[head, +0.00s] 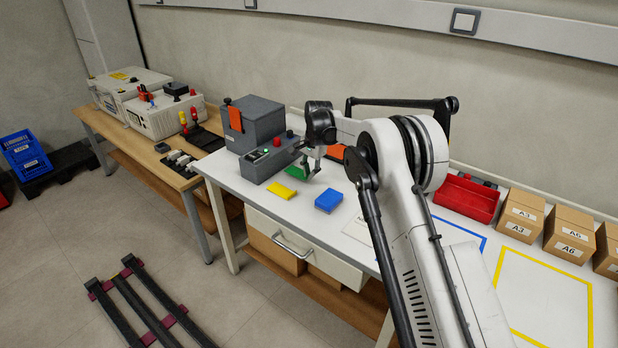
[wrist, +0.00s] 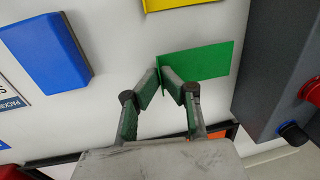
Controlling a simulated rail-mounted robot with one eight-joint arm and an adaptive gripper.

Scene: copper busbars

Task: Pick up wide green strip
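The wide green strip (wrist: 208,62) lies in the upper middle of the wrist view, beside the grey control box. In the head view the strip (head: 297,172) is partly hidden by my gripper (head: 310,168). In the wrist view my gripper's fingertips (wrist: 161,78) come together at the strip's left end. A thin green edge shows between the fingertips, so they look closed on that end. The strip appears at or just above the white tabletop; I cannot tell whether it touches it.
A grey control box (head: 268,159) with a red button stands close by. A blue block (head: 328,200) and a yellow piece (head: 283,190) lie in front of it on the white table (head: 250,200). A red bin (head: 466,199) stands right. The wooden table (head: 150,150) is left.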

